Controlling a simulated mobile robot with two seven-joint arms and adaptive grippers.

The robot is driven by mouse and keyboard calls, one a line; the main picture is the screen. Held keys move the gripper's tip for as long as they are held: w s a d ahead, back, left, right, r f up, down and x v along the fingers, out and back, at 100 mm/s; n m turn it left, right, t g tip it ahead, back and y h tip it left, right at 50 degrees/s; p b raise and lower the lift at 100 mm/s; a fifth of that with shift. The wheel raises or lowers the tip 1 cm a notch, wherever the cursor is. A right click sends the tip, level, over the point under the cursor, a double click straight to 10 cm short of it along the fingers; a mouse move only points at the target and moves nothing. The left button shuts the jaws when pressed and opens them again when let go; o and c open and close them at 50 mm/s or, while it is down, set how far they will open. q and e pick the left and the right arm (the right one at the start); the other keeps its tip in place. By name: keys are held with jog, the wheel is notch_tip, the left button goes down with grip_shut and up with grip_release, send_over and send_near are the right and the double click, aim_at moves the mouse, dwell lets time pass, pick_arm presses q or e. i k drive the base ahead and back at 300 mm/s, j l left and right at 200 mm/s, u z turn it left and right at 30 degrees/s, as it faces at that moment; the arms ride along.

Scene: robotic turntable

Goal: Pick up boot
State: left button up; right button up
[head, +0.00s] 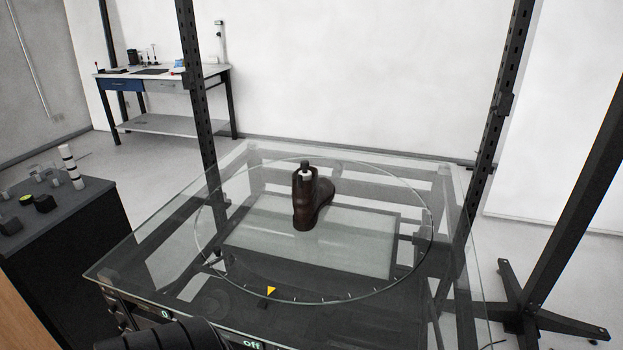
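Neither gripper can be made out in the view. A dark ribbed shape at the bottom left edge looks like part of my own arm. Nothing touches the boot from the sides.
The turntable sits on a glass-topped frame (130,262) with dark upright posts (197,100) at the back. A yellow marker (270,291) is at its front rim. A dark cabinet (70,240) with small items stands left. A workbench (165,75) is far back. The glass around the boot is clear.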

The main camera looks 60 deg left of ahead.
aim_at(310, 197)
jog(key=u, duration=1.75)
jog(key=j+z, duration=0.2)
jog(key=z, duration=0.15)
jog(key=i+j+z, duration=0.1)
jog(key=z, duration=0.2)
jog(key=j+z, duration=0.35)
